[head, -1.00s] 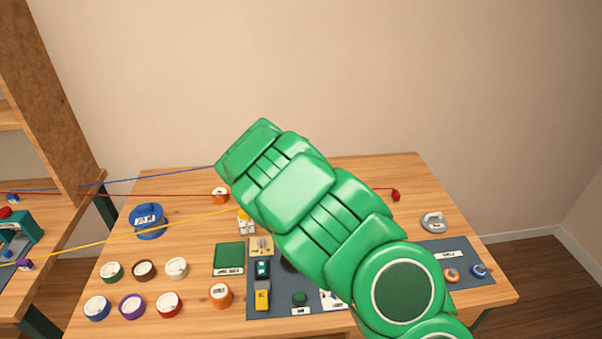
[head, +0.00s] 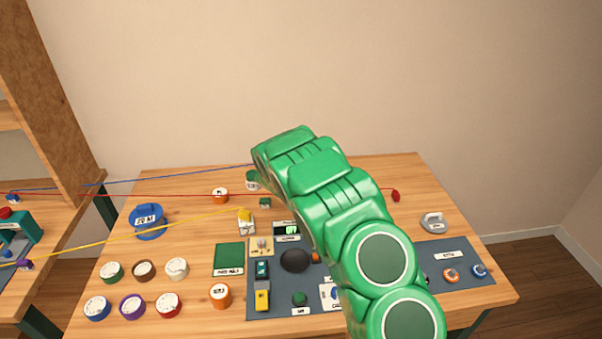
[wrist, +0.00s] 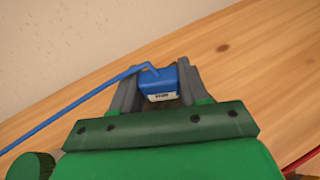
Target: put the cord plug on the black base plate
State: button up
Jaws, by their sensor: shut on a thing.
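A blue cord plug (wrist: 159,84) with a small white label sits between the fingers of my gripper (wrist: 157,88) in the wrist view. Its blue cord (wrist: 75,108) runs off to the left; in the head view the cord (head: 170,176) runs from the left shelf to behind my arm. My gripper is shut on this plug, above the wooden table. In the head view the gripper is hidden behind my green arm. A round black piece (head: 295,260) lies on the dark grey mat; I cannot tell whether it is the black base plate.
The wooden table (head: 190,245) holds a blue round base (head: 148,222), a green plate (head: 229,257) and several coloured dials. A yellow plug (head: 245,215) and a red plug (head: 395,196) end other cords, which cross the table. The back right of the table is mostly clear.

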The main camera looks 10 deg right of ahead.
jog(key=shift+w+a+f, duration=0.1)
jog(key=shift+w+f, duration=0.25)
jog(key=shift+f, duration=1.5)
jog(key=o, duration=1)
jog(key=shift+f, duration=0.1)
jog(key=shift+o, duration=0.2)
jog(key=shift+s+a+r, duration=0.15)
jog(key=shift+s+r, duration=0.2)
jog(key=shift+s, duration=0.05)
jog(key=shift+v, duration=5.45)
jog(key=shift+s+f, duration=0.1)
